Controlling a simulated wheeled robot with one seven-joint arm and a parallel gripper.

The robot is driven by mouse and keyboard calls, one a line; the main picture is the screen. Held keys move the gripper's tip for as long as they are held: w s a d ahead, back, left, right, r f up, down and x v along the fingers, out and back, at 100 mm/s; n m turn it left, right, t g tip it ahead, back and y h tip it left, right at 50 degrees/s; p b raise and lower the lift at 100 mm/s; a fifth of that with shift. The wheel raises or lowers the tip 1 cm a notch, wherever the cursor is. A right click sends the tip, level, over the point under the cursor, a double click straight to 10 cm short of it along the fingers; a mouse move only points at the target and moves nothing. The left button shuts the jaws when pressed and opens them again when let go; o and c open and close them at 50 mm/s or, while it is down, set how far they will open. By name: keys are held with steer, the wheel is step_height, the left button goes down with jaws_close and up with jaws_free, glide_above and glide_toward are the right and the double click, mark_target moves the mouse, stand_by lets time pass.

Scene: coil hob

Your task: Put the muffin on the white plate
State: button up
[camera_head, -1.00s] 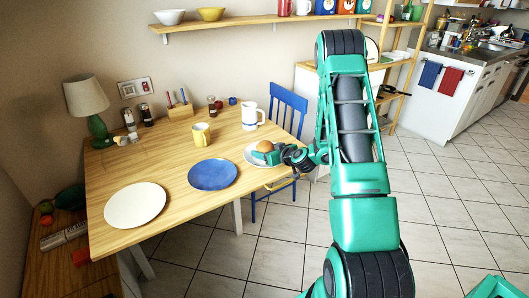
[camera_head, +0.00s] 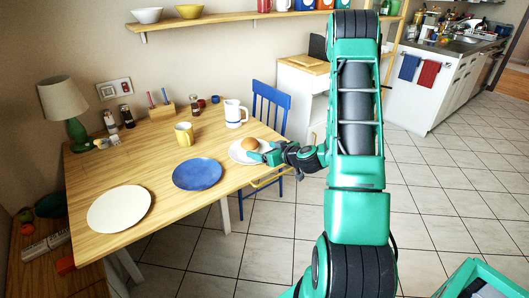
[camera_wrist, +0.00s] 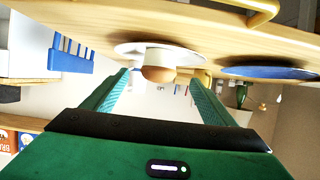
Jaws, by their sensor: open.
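The muffin (camera_head: 250,144) has a round brown top and stands on a small whitish plate (camera_head: 236,155) near the table's right edge. The wrist view, upside down, shows the muffin (camera_wrist: 158,66) with a pale base in front of its plate (camera_wrist: 190,55). My gripper (camera_head: 261,156) is at the table's right edge, just beside the muffin. In the wrist view, my gripper (camera_wrist: 158,84) is open, with the muffin ahead between the finger lines; contact cannot be told. A larger cream-white plate (camera_head: 119,209) lies empty at the table's front left.
A blue plate (camera_head: 197,174) lies between the two pale plates. A yellow mug (camera_head: 184,134) and white mug (camera_head: 234,114) stand behind it. A blue chair (camera_head: 271,109) is at the table's far right. A lamp (camera_head: 66,110) stands at back left. Bare wood surrounds the cream plate.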

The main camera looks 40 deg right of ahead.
steer(key=shift+v, duration=0.8)
steer(key=s+a+r+n+g+y, duration=0.3)
steer(key=s+a+r+g, duration=0.15)
steer(key=s+a, duration=0.4)
steer(key=s+r+m+g+h, duration=0.1)
steer(key=s+r+m+g, duration=0.2)
steer(key=s, duration=0.6)
steer(key=s+r+m+g+h, duration=0.1)
steer(key=s+r+m+g, duration=0.2)
steer(key=s, duration=0.7)
steer(key=s+r+m+g+h, duration=0.1)
steer(key=s+r+m+g, duration=0.2)
steer(key=s, duration=0.6)
steer(key=shift+s+a+r+m, duration=0.15)
steer(key=shift+s+r+m, duration=0.15)
steer(key=shift+r, duration=0.6)
steer(key=shift+w, duration=0.1)
